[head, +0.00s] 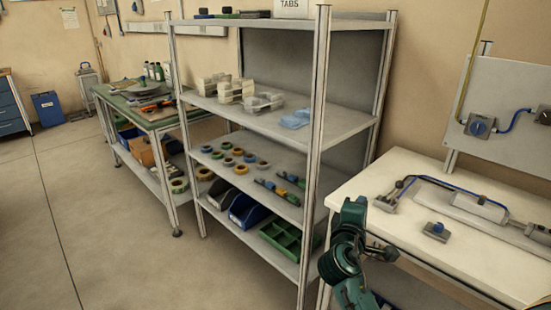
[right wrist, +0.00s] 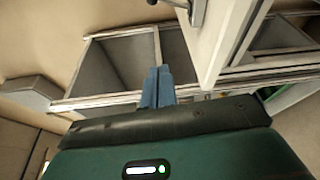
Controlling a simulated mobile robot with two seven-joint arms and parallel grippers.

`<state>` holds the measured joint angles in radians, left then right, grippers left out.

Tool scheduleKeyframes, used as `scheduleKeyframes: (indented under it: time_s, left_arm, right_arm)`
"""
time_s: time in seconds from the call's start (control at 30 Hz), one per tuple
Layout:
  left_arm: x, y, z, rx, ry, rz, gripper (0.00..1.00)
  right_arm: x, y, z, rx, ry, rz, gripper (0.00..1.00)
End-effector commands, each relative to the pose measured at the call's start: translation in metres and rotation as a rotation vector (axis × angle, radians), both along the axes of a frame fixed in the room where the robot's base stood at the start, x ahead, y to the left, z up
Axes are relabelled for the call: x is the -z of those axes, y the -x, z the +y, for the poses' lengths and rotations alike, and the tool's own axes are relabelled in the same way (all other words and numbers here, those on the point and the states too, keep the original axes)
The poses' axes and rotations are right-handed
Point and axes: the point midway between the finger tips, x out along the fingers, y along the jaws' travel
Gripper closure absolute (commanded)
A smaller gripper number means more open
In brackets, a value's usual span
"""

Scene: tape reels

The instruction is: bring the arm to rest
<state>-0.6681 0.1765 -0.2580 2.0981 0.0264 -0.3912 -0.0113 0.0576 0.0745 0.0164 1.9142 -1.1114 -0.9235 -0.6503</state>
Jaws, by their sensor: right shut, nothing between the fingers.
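My right arm (head: 343,258) is green and rises at the lower right of the head view, in front of the white workbench. My right gripper (head: 388,253) shows small and dark beside the bench's front edge. In the right wrist view its two blue-grey fingers (right wrist: 158,72) are together, with nothing between them. Whether the arm touches the bench cannot be told. My left gripper is not in view. Several tape reels (head: 249,158) lie on a middle shelf of the grey rack, apart from my arm.
The grey rack (head: 318,130) stands left of my arm. The white workbench (head: 410,220) at right carries a blue-hosed fixture (head: 440,183) and a small blue-knobbed block (head: 436,231). A green-topped bench (head: 150,115) stands farther back. The floor (head: 110,220) at left is clear.

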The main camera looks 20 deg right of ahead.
Motion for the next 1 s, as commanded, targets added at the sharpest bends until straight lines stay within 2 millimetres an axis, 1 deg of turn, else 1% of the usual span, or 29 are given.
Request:
scheduleKeyframes:
  time_s: [0.07, 0.17, 0.27, 0.3, 0.37, 0.4, 0.43, 0.47, 0.5, 0.57, 0.6, 0.7, 0.8, 0.9, 1.0]
  left_arm:
    - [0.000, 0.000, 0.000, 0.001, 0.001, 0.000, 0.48]
    - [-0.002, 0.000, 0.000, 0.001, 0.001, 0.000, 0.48]
    - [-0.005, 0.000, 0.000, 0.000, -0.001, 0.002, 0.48]
    - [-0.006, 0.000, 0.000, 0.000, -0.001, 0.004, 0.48]
    - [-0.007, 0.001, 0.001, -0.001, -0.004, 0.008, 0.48]
    - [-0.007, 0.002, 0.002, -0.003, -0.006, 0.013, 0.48]
    - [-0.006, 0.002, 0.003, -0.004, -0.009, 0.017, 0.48]
    - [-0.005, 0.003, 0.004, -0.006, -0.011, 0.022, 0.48]
    - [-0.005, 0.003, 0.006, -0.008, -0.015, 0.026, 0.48]
    - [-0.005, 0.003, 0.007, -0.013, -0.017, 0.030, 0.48]
    - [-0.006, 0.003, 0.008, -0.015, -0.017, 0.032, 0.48]
    - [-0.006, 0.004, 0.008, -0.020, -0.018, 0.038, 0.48]
    - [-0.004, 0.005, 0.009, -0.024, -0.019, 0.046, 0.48]
    - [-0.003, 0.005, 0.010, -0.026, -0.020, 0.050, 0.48]
    - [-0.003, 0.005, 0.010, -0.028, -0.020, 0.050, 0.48]
  right_arm:
    - [0.001, 0.000, 0.000, -0.002, -0.002, 0.000, 1.00]
    - [0.013, 0.001, 0.008, -0.040, -0.042, 0.004, 1.00]
    - [0.046, 0.008, 0.032, -0.143, -0.173, 0.007, 1.00]
    - [0.065, 0.013, 0.047, -0.198, -0.257, 0.008, 1.00]
    - [0.096, 0.027, 0.073, -0.279, -0.411, 0.012, 1.00]
    - [0.115, 0.040, 0.093, -0.326, -0.532, 0.012, 1.00]
    - [0.129, 0.051, 0.108, -0.356, -0.626, 0.013, 1.00]
    - [0.141, 0.062, 0.123, -0.380, -0.720, 0.013, 1.00]
    - [0.156, 0.079, 0.143, -0.404, -0.850, 0.015, 1.00]
    - [0.172, 0.105, 0.169, -0.418, -1.039, 0.013, 1.00]
    - [0.181, 0.122, 0.185, -0.416, -1.158, 0.011, 1.00]
    - [0.193, 0.159, 0.217, -0.384, -1.413, 0.002, 1.00]
    - [0.197, 0.184, 0.237, -0.341, -1.585, -0.012, 1.00]
    - [0.198, 0.196, 0.246, -0.314, -1.670, -0.020, 1.00]
    - [0.198, 0.199, 0.248, -0.305, -1.692, -0.023, 1.00]
